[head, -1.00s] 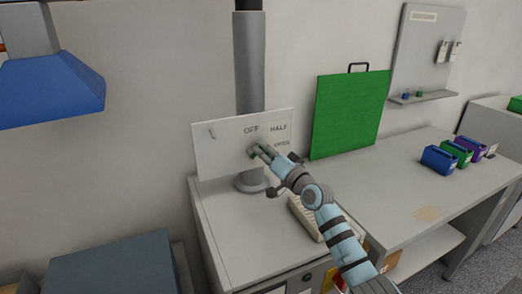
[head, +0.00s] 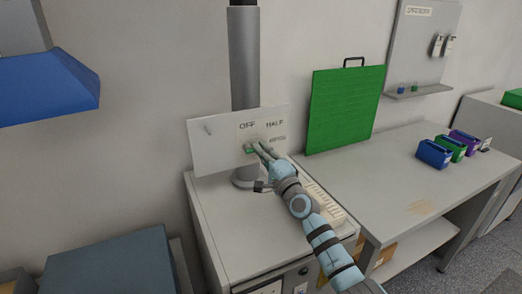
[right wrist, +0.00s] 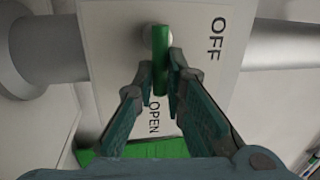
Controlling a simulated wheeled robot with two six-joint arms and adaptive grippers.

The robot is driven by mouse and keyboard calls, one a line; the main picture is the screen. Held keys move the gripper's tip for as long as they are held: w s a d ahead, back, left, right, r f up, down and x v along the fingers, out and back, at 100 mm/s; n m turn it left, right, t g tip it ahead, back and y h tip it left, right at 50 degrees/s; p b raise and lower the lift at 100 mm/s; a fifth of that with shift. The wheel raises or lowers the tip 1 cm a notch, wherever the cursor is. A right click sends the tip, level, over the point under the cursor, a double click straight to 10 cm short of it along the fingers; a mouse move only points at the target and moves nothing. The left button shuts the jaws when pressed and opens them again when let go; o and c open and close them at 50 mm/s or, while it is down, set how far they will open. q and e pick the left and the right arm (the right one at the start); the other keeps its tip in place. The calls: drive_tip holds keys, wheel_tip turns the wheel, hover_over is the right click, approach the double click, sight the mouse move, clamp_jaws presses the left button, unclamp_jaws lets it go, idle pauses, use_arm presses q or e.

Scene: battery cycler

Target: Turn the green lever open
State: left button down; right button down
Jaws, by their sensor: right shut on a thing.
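The green lever (right wrist: 160,62) is on a white panel (head: 208,148) lettered OFF, HALF and OPEN. In the right wrist view it runs from its round pivot toward the word OPEN. In the head view only a bit of green (head: 249,150) shows beside the fingertips. My right gripper (head: 261,146) is at the panel, its fingers on either side of the lever. In the right wrist view the gripper (right wrist: 160,84) is shut on the lever, and its right finger covers the place of HALF. My left gripper is not in view.
A grey vertical pipe (head: 243,70) stands behind the panel, on a grey cabinet (head: 225,225). A green board (head: 346,108) leans on the wall to the right. Blue, green and purple bins (head: 434,153) stand on the right bench.

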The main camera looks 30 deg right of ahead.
drive_tip(key=shift+f, duration=0.25)
drive_tip(key=c, duration=1.8)
unclamp_jaws()
drive_tip(key=shift+o, duration=0.7)
drive_tip(key=shift+r, duration=0.1)
drive_tip(key=shift+s, duration=0.15)
drive_tip(key=s+f, duration=0.2)
drive_tip(key=s, duration=0.9)
drive_tip(key=shift+s+f, duration=0.15)
drive_tip(key=shift+s, duration=0.15)
